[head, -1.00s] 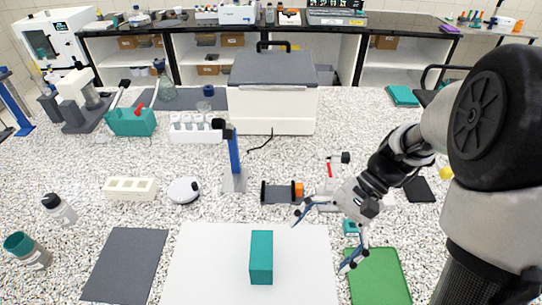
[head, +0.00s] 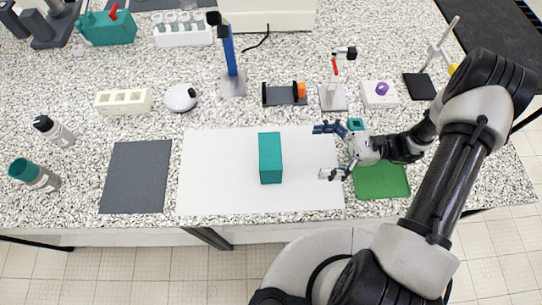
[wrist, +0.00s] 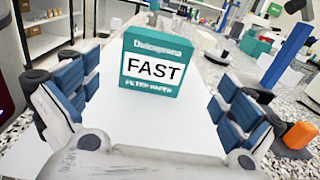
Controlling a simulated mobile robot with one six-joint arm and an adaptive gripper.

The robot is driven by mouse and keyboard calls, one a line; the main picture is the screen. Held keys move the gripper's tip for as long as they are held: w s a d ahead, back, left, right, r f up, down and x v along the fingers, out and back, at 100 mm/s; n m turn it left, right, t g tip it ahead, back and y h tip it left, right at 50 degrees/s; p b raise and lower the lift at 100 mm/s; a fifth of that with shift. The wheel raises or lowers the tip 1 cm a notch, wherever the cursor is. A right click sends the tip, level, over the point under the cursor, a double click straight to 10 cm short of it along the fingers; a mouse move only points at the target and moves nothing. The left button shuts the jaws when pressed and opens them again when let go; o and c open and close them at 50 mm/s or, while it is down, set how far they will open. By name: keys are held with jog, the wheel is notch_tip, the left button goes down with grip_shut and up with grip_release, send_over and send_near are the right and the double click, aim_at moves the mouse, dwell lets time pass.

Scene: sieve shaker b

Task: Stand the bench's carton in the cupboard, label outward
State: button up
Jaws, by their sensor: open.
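The teal carton (head: 270,158) stands upright on a white mat (head: 220,170) on the speckled bench. In the wrist view the carton (wrist: 153,75) shows a white label reading "FAST", with "filter paper" below, facing my gripper. My gripper (head: 324,151) is open and empty, low at the right of the carton, with its fingers pointing left toward it. In the wrist view the carton is ahead, between the two blue-padded fingers (wrist: 158,103) and apart from them. No cupboard can be clearly identified; open shelving (wrist: 45,28) shows at upper left in the wrist view.
A green mat (head: 381,181) lies under and beside my wrist, with a small teal item (head: 355,124) behind it. A grey mat (head: 136,177) and two bottles are at left. A clamp with an orange knob (head: 285,95) and stands line the back. The white mat is otherwise clear.

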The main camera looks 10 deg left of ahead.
aim_at(270, 152)
jog(key=x, duration=0.7)
jog(key=shift+s+a+b, duration=0.1)
jog(key=shift+a+b, duration=0.1)
jog(key=shift+b, duration=0.15)
jog(key=shift+r+b+x, duration=0.2)
jog(key=shift+b+x, duration=0.3)
jog(key=shift+x, duration=2.25)
jog(key=shift+s, duration=0.15)
jog(key=shift+d, duration=0.1)
jog(key=c, duration=1)
